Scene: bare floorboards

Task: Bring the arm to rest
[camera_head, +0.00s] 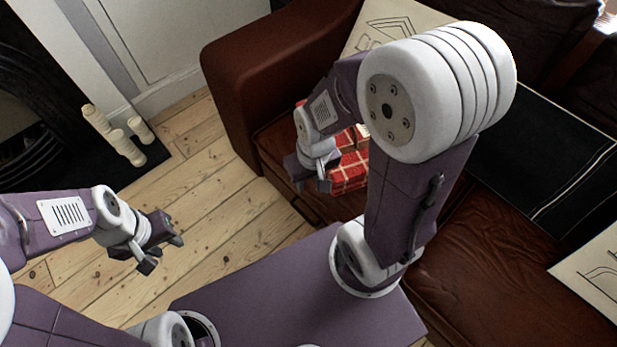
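My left gripper (163,254) hangs over the floorboards at the left, with its two fingers apart and nothing between them. My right arm reaches up and over the brown leather sofa, its large white joint filling the upper middle of the view. My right gripper (311,186) points down at the sofa's front edge, just left of a red patterned item (351,172). Its fingers look apart, with nothing seen between them. The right arm hides part of the red item, and I cannot tell whether the gripper touches it.
The brown sofa (237,75) runs along the right side, with a black panel (535,150) and pale printed cushions (590,275) on it. Cream candles (120,140) stand by a dark fireplace at the left. Bare floorboards (215,190) lie clear between.

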